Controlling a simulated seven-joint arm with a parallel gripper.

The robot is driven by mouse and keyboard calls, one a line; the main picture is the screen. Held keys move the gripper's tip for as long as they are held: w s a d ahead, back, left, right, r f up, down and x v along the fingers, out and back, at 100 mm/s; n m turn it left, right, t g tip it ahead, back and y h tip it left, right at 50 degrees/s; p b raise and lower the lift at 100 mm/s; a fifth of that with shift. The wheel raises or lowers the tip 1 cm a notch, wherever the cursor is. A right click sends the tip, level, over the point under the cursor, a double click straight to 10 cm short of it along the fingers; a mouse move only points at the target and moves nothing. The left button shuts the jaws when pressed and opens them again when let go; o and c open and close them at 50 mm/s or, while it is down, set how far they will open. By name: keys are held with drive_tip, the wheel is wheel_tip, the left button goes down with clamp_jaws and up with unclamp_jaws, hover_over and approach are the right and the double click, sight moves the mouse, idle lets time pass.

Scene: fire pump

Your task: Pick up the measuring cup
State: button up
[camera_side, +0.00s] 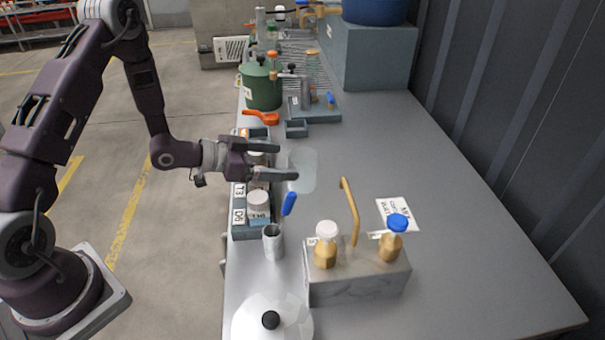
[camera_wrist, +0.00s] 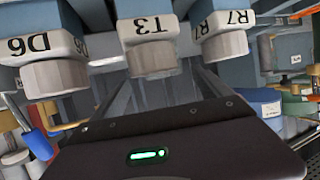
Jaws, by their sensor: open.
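An orange scoop-like cup with a handle (camera_side: 262,117) lies at the bench's left edge, beyond my gripper; it looks like the measuring cup, though I cannot be sure. My gripper (camera_side: 286,161) is open and level above the rack of bottles, apart from the orange cup, with nothing clearly held. A pale translucent shape (camera_side: 304,170) shows just past the fingertips; I cannot tell what it is or whether they touch it. In the wrist view, white-capped bottles marked D6 (camera_wrist: 55,78), T3 (camera_wrist: 150,58) and R7 (camera_wrist: 225,45) appear upside down ahead of the gripper.
A green canister (camera_side: 262,88) stands behind the orange cup. A metal cup (camera_side: 273,242), a blue-handled tool (camera_side: 289,203), a grey block with two bottles (camera_side: 355,285) and a white lidded pot (camera_side: 272,318) are nearer. The bench's right side (camera_side: 450,190) is mostly clear.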

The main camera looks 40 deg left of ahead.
sight(298, 160)
drive_tip(key=x, duration=0.6)
drive_tip(key=shift+a, duration=0.25)
drive_tip(key=shift+c, duration=0.5)
drive_tip(key=c, duration=1.4)
drive_tip(key=shift+o, duration=0.2)
wheel_tip(298, 160, up, 9)
drive_tip(key=s+a+r+n+y, duration=0.1)
drive_tip(key=s+a+r, duration=0.1)
drive_tip(key=s, duration=0.3)
drive_tip(key=s+a+r+n+y, duration=0.1)
drive_tip(key=s+a+r, duration=0.1)
drive_tip(key=s+r, duration=0.2)
drive_tip(key=shift+s+a+r+t, duration=0.3)
drive_tip(key=shift+s+a+r, duration=0.1)
drive_tip(key=shift+s, duration=0.55)
